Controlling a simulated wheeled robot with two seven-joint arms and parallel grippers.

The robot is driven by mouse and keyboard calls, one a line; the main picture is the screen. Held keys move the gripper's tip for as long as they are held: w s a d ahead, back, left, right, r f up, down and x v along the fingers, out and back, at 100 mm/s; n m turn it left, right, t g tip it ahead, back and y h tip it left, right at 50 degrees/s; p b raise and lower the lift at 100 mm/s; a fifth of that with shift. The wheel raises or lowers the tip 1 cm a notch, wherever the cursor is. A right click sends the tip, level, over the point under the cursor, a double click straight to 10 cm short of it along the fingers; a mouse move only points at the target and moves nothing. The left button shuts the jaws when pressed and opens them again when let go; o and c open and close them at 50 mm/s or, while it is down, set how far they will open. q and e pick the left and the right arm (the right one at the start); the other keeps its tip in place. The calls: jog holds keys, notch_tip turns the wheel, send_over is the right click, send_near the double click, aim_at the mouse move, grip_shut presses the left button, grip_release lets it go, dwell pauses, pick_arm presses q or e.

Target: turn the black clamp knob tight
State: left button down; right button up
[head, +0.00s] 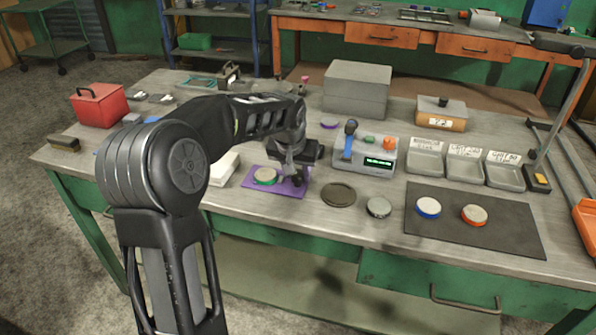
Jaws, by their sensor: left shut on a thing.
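My left gripper (292,162) points down over the right part of a purple plate (284,189). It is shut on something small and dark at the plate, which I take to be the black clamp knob. The gripper hides most of it, so its shape and how tight it is cannot be seen. A pale disc with a green rim (265,176) lies on the plate, just left of the gripper. My right gripper is not in view.
Right of the plate are a dark round disc (338,194), a grey puck (378,207) and a grey device with a lit display (364,157). A black mat (474,236) holds two rimmed discs. A boom arm (566,110) stands at the far right. A red box (99,105) is at left.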

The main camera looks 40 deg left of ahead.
pick_arm(q)
jog(key=m, duration=0.2)
jog(key=m+h, duration=0.1)
jog(key=shift+a+m, duration=0.2)
jog(key=shift+m, duration=0.2)
jog(key=m+h, duration=0.1)
jog(key=m, duration=0.1)
jog(key=m+h, duration=0.1)
jog(key=m, duration=0.2)
jog(key=shift+a+h, duration=0.1)
jog(key=shift+h, duration=0.2)
jog(key=m+p, duration=0.1)
jog(key=m, duration=0.2)
jog(key=shift+w+r+g+h, duration=0.1)
jog(key=shift+g+h, duration=0.2)
jog(key=shift+h, duration=0.1)
jog(key=shift+a+m+g+h+p, duration=0.1)
jog(key=shift+m+g+h+p, duration=0.45)
jog(key=shift+m, duration=1.25)
jog(key=c, duration=1)
grip_release()
